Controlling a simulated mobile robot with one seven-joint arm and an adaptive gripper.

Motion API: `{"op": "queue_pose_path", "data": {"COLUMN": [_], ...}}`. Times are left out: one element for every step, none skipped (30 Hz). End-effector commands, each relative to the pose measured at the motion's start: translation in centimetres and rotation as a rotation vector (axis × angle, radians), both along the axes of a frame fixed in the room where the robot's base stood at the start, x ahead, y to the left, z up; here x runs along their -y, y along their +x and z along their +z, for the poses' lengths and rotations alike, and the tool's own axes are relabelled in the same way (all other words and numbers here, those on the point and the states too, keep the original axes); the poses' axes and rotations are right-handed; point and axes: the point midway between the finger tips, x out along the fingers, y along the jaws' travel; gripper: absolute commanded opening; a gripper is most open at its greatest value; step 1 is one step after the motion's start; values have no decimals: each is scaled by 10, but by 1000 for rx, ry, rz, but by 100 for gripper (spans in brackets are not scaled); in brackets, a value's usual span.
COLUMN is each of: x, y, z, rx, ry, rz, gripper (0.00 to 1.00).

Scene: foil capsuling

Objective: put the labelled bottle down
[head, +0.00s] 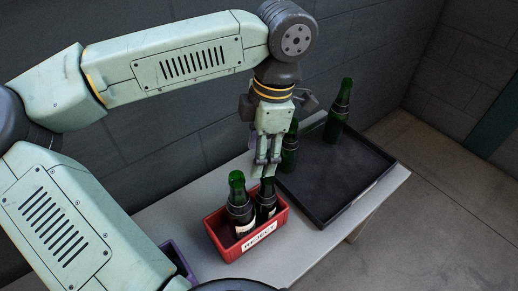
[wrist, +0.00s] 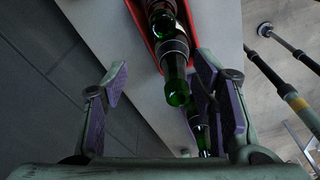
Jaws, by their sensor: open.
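Two dark green bottles stand in the red crate, a left one (head: 238,208) and a right one (head: 266,203); pale label patches show on both. I cannot tell which is the task's labelled bottle. The red crate (head: 228,248) has a white "REJECT" label on its front. My gripper (head: 266,172) points down just above the right bottle, which it partly hides. In the wrist view, my gripper (wrist: 160,98) is open, its purple pads wide apart. A green bottle neck (wrist: 175,88) shows between them, nearer the right finger, with nothing gripped.
A black tray (head: 345,205) lies on the pale table (head: 163,218) right of the crate. One bottle (head: 341,105) stands at its back; another (head: 290,150) is partly hidden behind my gripper. A purple container (head: 178,257) sits left of the crate. The tray's front half is clear.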

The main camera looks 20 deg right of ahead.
Motion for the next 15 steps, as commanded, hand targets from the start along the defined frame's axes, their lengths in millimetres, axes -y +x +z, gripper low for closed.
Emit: {"op": "queue_pose_path", "data": {"x": [2, 3, 4, 5, 6, 8, 9, 10, 12, 12, 13, 14, 15, 15, 16], "y": [1, 1, 1, 1, 1, 1, 1, 0, 1, 1, 0, 0, 0, 0, 0], "z": [11, 17, 26, 33, 40, 50, 57, 64, 72, 79, 84, 92, 96, 101, 106], "rx": [3, 5, 4, 5, 4, 4, 4, 3, 4, 3, 3, 3, 2, 2, 1], "ry": [0, -1, -1, -1, 0, -1, 0, -1, 0, 0, -1, -1, 0, 0, 0], "rz": [1, 1, 0, 1, 1, 2, 1, 1, 1, 2, 1, 1, 1, 1, 0], "gripper": [53, 53, 53, 53, 53, 53, 53, 53, 53, 53, 53, 53, 53, 53, 53]}}
